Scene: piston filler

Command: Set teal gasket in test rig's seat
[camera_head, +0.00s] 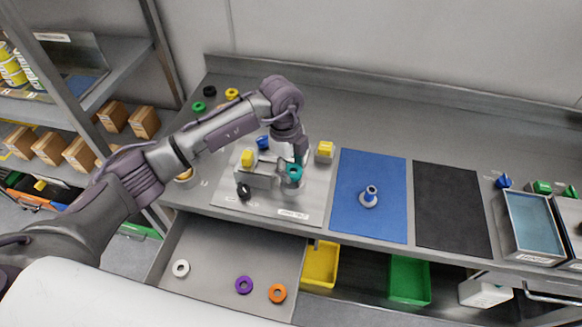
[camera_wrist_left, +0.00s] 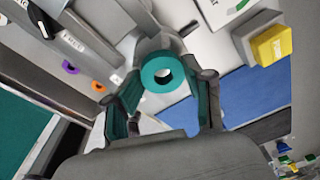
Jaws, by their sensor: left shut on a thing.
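The teal gasket (camera_head: 294,171), a thick ring, is gripped by my left gripper (camera_head: 299,160). In the left wrist view the gasket (camera_wrist_left: 149,78) sits between the fingertips, its hole facing the camera. The test rig (camera_head: 258,178) is a grey block on a light plate, with yellow parts and a black knob. A grey round seat (camera_head: 291,184) stands at its right end. The gasket appears at or just above this seat; I cannot tell whether they touch. The gasket and fingers hide much of the seat. My right gripper is not in view.
A blue mat (camera_head: 385,215) with a grey and blue fitting (camera_head: 369,196) lies right of the rig, then a black mat (camera_head: 450,210). An open drawer (camera_head: 210,280) below holds white, purple and orange rings. More rings lie at the back left.

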